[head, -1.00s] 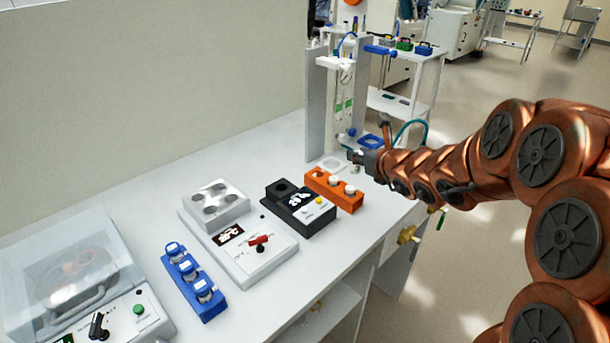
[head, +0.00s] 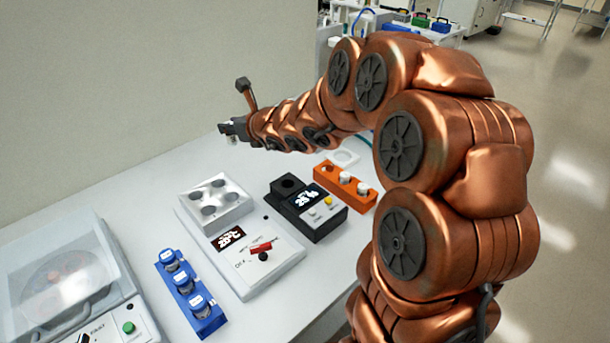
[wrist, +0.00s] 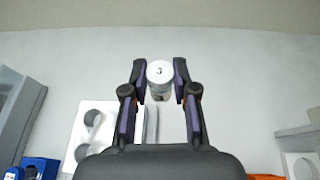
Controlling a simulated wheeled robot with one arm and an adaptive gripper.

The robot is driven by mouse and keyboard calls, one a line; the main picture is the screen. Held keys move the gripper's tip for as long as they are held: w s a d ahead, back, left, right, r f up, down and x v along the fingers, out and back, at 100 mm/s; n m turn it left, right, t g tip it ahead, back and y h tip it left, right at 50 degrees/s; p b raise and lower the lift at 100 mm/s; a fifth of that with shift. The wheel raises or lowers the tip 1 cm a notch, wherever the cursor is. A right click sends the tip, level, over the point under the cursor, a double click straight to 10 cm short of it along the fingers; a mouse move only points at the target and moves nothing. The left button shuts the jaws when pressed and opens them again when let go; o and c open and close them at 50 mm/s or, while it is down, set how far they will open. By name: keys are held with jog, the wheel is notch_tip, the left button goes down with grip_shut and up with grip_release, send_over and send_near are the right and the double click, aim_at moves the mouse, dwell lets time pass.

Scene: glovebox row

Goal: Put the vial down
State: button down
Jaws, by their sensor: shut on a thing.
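The vial (wrist: 160,72) has a white cap marked "3" and sits between the fingertips of my gripper (wrist: 160,85) in the wrist view. My gripper is shut on it. In the head view my gripper (head: 232,130) is above the back part of the white bench (head: 130,195), behind the white block with round wells (head: 214,198). The vial shows there only as a small pale shape below the fingers. It appears to be held above the bench; I cannot tell how high.
An orange rack (head: 345,182) holds white-capped vials. Next to it are a black device (head: 312,215) and a white device with a red switch (head: 262,262). A blue rack (head: 190,295) with blue-capped bottles and a clear-lidded machine (head: 65,275) stand nearer. The bench behind the block is clear.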

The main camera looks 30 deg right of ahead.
jog(key=w+d+r+n+g+y+b, duration=0.1)
jog(key=w+d+r+n+y, duration=0.2)
jog(key=d, duration=0.9)
jog(key=s+d+f+n+g+y, duration=0.1)
jog(key=s+d+f, duration=0.1)
jog(key=s+d, duration=0.3)
jog(key=s+d+f+n+g+y+b, duration=0.1)
jog(key=s+d+f+n+g+y, duration=0.1)
jog(key=s+d+f, duration=0.45)
jog(key=shift+s+d+f+p, duration=0.1)
jog(key=shift+d+f+p, duration=0.1)
jog(key=shift+f, duration=1.4)
jog(key=shift+d+f+p, duration=0.1)
jog(key=shift+f+p, duration=0.15)
jog(key=shift+f, duration=1.35)
jog(key=shift+s+d+f+p, duration=0.1)
jog(key=shift+f+p, duration=0.1)
jog(key=shift+f, duration=1.4)
jog(key=shift+f, duration=0.15)
jog(key=c, duration=0.9)
grip_release()
